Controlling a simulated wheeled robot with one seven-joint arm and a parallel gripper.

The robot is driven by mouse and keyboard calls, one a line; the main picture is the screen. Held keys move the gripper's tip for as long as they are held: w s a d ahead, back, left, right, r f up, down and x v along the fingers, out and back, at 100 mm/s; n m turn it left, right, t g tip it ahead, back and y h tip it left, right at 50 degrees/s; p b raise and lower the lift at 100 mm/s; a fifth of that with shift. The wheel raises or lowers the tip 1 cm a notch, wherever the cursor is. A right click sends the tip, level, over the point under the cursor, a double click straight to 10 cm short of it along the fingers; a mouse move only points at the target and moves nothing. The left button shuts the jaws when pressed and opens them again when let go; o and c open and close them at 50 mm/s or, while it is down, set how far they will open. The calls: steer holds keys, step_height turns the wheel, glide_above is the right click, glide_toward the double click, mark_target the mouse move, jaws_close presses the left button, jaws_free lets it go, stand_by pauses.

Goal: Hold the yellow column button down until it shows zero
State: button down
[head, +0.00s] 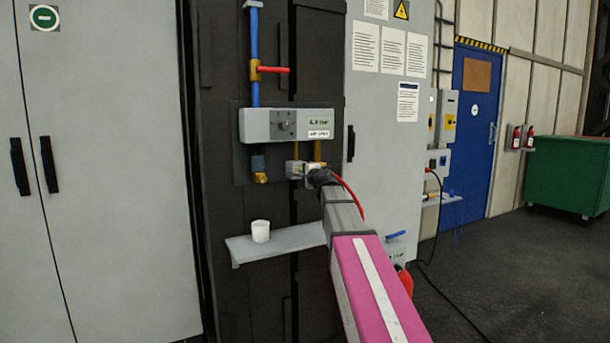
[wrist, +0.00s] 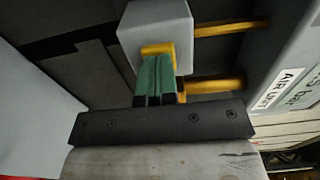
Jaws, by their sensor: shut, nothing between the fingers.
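The yellow button (wrist: 157,48) sits on a light grey block (wrist: 155,18) in the wrist view. My gripper (wrist: 157,62) has its green fingers shut with nothing between them, and their tips are at the button, overlapping its lower edge. I cannot tell how far the button is pressed. In the head view the block (head: 293,169) is small, below the grey air unit box (head: 258,125), and my gripper (head: 310,172) reaches it, mostly hidden by my wrist. The box's green display (head: 318,121) appears to read about 6.3 bar, though it is small and blurred.
Yellow pipes (wrist: 215,85) run from the block to the box. A blue pipe with a red lever (head: 274,69) rises above the box. A white cup (head: 260,231) stands on a grey shelf (head: 283,241) below. A red hose (head: 350,194) hangs behind my arm.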

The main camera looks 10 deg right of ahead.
steer(key=shift+w+a+r, duration=0.15)
steer(key=shift+w, duration=0.55)
steer(key=shift+w+r, duration=0.15)
steer(key=shift+w, duration=0.2)
steer(key=shift+a, duration=0.2)
stand_by(0.5)
steer(key=shift+s, duration=0.1)
stand_by(0.6)
steer(key=v, duration=1.5)
steer(key=shift+s, duration=0.35)
steer(key=shift+d, duration=0.1)
